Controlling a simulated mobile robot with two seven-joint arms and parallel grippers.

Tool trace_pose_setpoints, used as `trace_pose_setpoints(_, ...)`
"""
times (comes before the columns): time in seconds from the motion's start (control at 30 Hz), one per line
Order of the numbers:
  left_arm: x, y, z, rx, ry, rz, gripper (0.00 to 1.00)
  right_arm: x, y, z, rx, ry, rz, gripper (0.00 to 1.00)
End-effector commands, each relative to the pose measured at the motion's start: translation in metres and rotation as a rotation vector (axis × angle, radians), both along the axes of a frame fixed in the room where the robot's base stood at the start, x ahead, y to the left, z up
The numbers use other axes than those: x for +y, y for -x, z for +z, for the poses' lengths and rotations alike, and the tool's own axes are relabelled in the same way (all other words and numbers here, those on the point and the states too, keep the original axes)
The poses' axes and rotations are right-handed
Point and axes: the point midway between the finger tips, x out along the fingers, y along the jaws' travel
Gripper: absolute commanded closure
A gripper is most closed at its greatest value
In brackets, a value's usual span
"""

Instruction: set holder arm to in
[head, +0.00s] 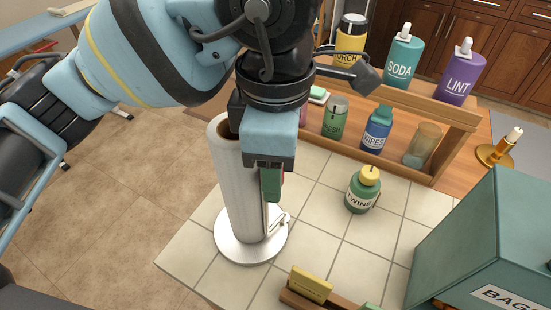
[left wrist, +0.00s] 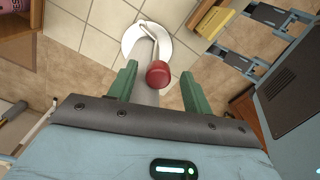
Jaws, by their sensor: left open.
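A paper towel holder stands on the tiled top in the head view, with a white roll (head: 238,190) upright on a round white base (head: 227,246). Its thin holder arm (head: 268,218) rises beside the roll on the right, with a small bend near the base. In the left wrist view the arm ends in a red knob (left wrist: 158,74), and the white base (left wrist: 131,38) lies beyond it. My left gripper (head: 271,192) points down close to the roll's right side. Its green fingers are open, with the knob appearing between them in the left wrist view. Contact cannot be told.
A green twine bottle (head: 362,190) stands to the right on the tiles. Behind is a wooden shelf (head: 430,103) with several bottles. A teal bin (head: 480,240) is at the right front, and a yellow box (head: 311,284) at the front. Tiles between are clear.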

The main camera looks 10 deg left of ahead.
Motion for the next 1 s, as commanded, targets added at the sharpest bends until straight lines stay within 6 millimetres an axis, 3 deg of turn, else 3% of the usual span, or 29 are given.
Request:
trace_pose_setpoints(0.5,0.000,0.000,0.070,-0.004,0.001,0.001,0.50,0.000,-0.010,0.007,-0.021,0.000,0.000,0.50)
trace_pose_setpoints(1.0,0.002,-0.002,0.076,-0.001,0.000,0.005,0.50,0.000,-0.005,0.006,-0.012,0.000,0.000,0.50)
